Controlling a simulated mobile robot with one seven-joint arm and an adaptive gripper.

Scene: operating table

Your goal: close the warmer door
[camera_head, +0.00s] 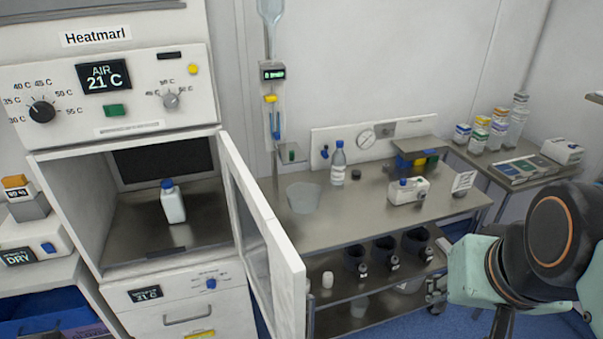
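The warmer (120,55) stands at the left, labelled Heatmarl, with a display reading AIR 21 C. Its door (289,280) is white-framed with a glass pane, hinged on the right side of the chamber, and stands wide open toward me. A white bottle with a blue cap (173,205) stands upright inside the chamber on the metal floor. My arm (550,235) shows at the lower right, well apart from the door. My gripper cannot be made out in this view.
A metal table (385,205) right of the door holds a clear beaker (303,197), a clear bottle (338,165) and a small white container (408,190). Dark cups (416,243) stand on its lower shelf. A drawer (185,315) lies below the chamber. Blue floor shows between table and arm.

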